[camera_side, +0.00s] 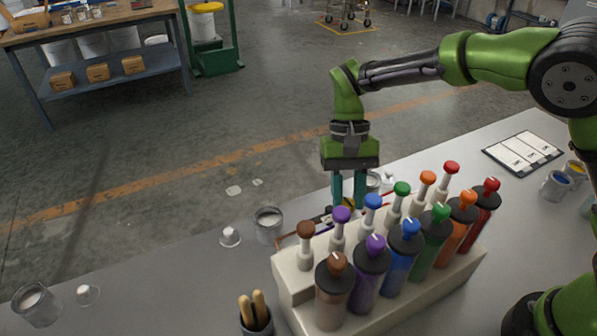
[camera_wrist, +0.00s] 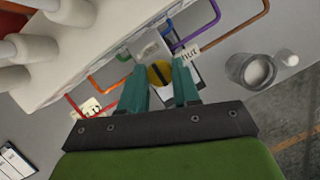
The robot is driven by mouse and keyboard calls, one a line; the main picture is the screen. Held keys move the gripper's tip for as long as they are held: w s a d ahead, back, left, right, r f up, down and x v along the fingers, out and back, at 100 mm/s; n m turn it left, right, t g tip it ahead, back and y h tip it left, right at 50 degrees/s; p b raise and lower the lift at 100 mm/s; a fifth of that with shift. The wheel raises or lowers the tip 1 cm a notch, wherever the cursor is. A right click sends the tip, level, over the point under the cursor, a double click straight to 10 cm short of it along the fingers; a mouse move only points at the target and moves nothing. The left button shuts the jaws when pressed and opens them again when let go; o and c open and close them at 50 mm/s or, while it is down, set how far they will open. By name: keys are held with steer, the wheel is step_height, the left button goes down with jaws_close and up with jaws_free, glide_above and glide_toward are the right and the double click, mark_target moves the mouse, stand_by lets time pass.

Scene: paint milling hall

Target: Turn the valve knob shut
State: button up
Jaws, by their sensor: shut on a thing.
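The valve knob (camera_wrist: 160,73) is a round yellow disc with a dark bar across it, seen between my fingertips in the wrist view. In the side view only a bit of its yellow (camera_side: 349,203) shows behind the bottle rack. My gripper (camera_wrist: 159,75) points down with its two teal fingers on either side of the knob, shut on it. It also shows in the side view (camera_side: 348,200). A white label reading "shut" (camera_wrist: 190,50) lies to the right of the knob. Another label (camera_wrist: 90,107), hard to read, lies to the left.
A pale rack (camera_side: 295,285) of several coloured bottles and capped posts stands close in front of my gripper. Coloured pipes run by the knob. A metal cup (camera_side: 268,226) and white stopper (camera_side: 230,236) stand left. A clipboard (camera_side: 522,152) lies right.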

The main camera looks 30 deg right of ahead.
steer(key=shift+m, duration=0.4)
steer(key=m+t+y, duration=0.1)
steer(key=m, duration=0.2)
steer(key=shift+s+d+m, duration=0.1)
steer(key=shift+d+m, duration=0.05)
steer(key=shift+m, duration=0.25)
steer(key=m+t+y, duration=0.1)
steer(key=m, duration=0.3)
steer(key=shift+s, duration=0.1)
steer(key=m+t, duration=0.1)
steer(key=m, duration=0.1)
steer(key=m+t, duration=0.1)
steer(key=m, duration=0.2)
steer(key=shift+s+y, duration=0.1)
steer(key=shift+y, duration=0.3)
steer(key=shift+s+m+t, duration=0.1)
steer(key=shift+m+t, duration=0.9)
steer(key=shift+m, duration=1.2)
steer(key=o, duration=1.1)
steer(key=shift+c, duration=0.2)
